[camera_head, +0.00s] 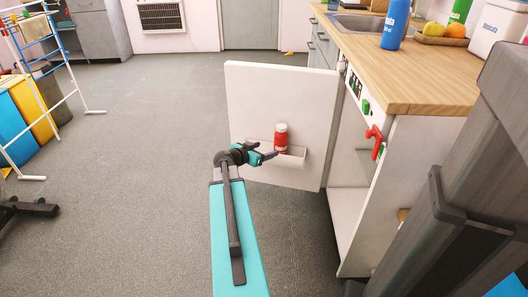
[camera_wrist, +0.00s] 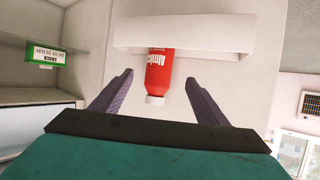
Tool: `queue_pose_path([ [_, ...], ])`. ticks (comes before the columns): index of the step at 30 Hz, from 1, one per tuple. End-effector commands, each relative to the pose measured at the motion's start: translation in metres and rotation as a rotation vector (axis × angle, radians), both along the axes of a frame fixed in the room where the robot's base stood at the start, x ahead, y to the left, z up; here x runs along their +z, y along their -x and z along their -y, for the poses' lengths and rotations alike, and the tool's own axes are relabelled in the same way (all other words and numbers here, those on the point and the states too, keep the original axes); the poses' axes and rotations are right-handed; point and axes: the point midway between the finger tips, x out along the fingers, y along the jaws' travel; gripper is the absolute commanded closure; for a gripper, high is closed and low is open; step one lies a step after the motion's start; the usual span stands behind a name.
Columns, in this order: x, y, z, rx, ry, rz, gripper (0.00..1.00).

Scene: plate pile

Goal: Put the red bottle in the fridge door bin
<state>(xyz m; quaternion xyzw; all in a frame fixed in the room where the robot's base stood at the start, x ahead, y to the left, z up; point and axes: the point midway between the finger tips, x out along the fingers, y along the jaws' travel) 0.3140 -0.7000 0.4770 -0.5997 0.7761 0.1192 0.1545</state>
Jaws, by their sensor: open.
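The red bottle (camera_head: 281,138) with a white cap stands in the white fridge door bin (camera_head: 296,158) on the inner face of the open door. In the wrist view, which is upside down, its red body (camera_wrist: 159,68) reaches into the bin (camera_wrist: 225,40) and its cap points down the picture. The bin hides its base. My gripper (camera_head: 268,156) is in front of the bin, just left of the bottle. In the wrist view its two dark fingers (camera_wrist: 159,78) are spread, with a gap on each side of the bottle.
The fridge door (camera_head: 260,90) is wide open, its cabinet under a wooden counter (camera_head: 420,75). A blue bottle (camera_head: 395,25) and a fruit tray (camera_head: 440,39) stand on the counter.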

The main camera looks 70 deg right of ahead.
Motion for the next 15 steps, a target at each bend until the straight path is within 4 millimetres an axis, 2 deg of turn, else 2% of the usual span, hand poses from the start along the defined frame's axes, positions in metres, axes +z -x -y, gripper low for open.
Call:
queue_pose_path([
  [11, -0.0003, -0.0002, -0.0001, 0.0, 0.0, -0.001, 0.32],
  [15, -0.0074, -0.0062, -0.006, 0.012, -0.017, -0.009, 0.32],
])
